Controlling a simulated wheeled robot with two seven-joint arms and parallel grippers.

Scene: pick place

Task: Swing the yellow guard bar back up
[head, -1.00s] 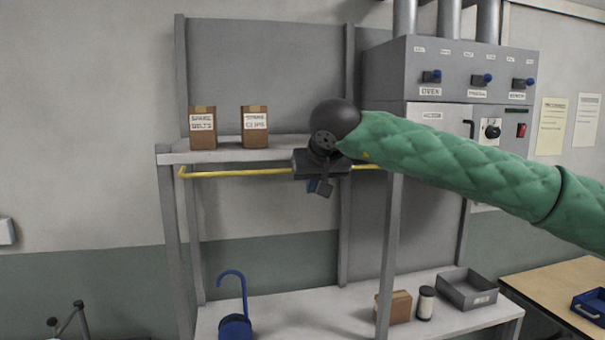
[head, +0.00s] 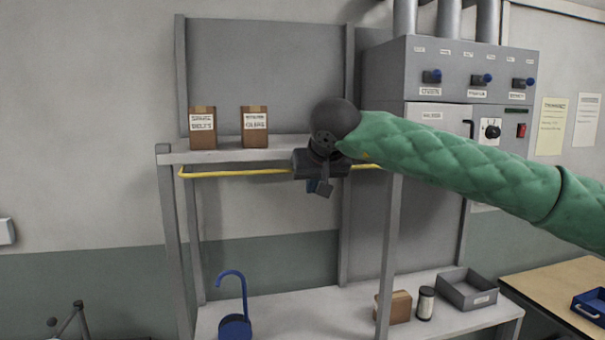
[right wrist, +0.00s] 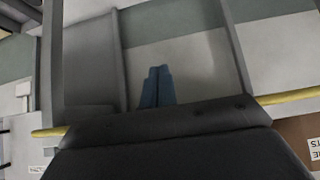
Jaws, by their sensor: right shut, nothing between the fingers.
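The yellow guard bar (head: 240,173) runs level along the front of the upper shelf, just below its edge. Its middle is hidden behind my right gripper (head: 319,187), which is in front of the bar. In the right wrist view the bar (right wrist: 292,97) shows at both sides of the gripper body. The blue fingers of my right gripper (right wrist: 157,86) are together with nothing between them. I cannot tell whether the gripper touches the bar. My left gripper is not in view.
Two brown boxes (head: 202,130) (head: 254,127) stand on the upper shelf (head: 225,155). The lower shelf holds a blue hooked object (head: 235,325), a small carton (head: 394,307), a dark jar (head: 425,303) and a grey tray (head: 467,290). A grey control cabinet (head: 450,68) stands at the right.

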